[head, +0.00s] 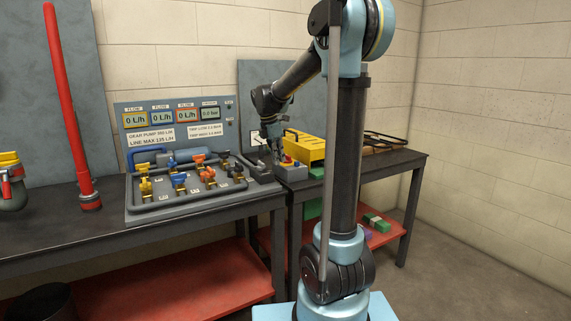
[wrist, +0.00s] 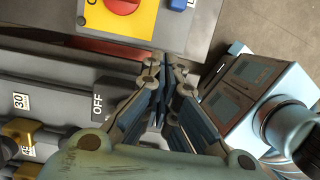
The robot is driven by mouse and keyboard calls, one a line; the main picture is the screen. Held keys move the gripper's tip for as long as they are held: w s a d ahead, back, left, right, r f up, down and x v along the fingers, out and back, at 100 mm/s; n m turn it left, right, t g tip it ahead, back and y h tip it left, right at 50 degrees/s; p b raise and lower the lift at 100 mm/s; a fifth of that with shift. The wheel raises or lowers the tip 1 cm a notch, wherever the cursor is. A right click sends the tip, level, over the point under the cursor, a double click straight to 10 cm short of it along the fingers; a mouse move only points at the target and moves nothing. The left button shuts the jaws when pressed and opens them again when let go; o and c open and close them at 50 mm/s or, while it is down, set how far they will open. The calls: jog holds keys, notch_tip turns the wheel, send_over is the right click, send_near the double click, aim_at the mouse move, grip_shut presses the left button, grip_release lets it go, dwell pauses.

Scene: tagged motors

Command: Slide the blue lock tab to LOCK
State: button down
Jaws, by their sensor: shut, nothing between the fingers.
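The blue lock tab (wrist: 178,4) shows at the top edge of the wrist view, partly cut off. It sits on a grey box (wrist: 203,22), right of a yellow plate (wrist: 140,28) with a red knob (wrist: 122,4). In the head view the tab is a small blue spot (head: 297,163) on the box (head: 291,174). My gripper (wrist: 165,82) is shut and empty, below the yellow plate in the wrist picture and apart from the tab. In the head view my gripper (head: 274,143) is by the box. I cannot read any LOCK mark.
The pump panel (head: 165,203) with several coloured valves stands left of the box; its OFF label (wrist: 97,103) shows beside my gripper. A yellow case (head: 305,147) stands behind the box. A dark frame (head: 385,143) lies farther right on the bench.

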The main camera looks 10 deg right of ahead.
jog(key=v, duration=0.7)
jog(key=shift+r, duration=0.4)
jog(key=s+d+f+m+y, duration=0.1)
jog(key=s+d+f+m, duration=0.2)
jog(key=s+f+m, duration=0.4)
jog(key=s+d+f+m, duration=0.2)
jog(key=s+f+m, duration=0.6)
jog(key=s, duration=0.8)
jog(key=s+d+f+m+t+y, duration=0.1)
jog(key=s+d+f+m, duration=0.2)
jog(key=s+f+m, duration=0.4)
jog(key=s, duration=0.4)
jog(key=shift+d+f+y, duration=0.3)
jog(key=shift+d+f, duration=0.05)
jog(key=shift+d, duration=0.05)
jog(key=shift+s, duration=0.15)
jog(key=shift+w+f, duration=0.2)
jog(key=shift+w, duration=0.25)
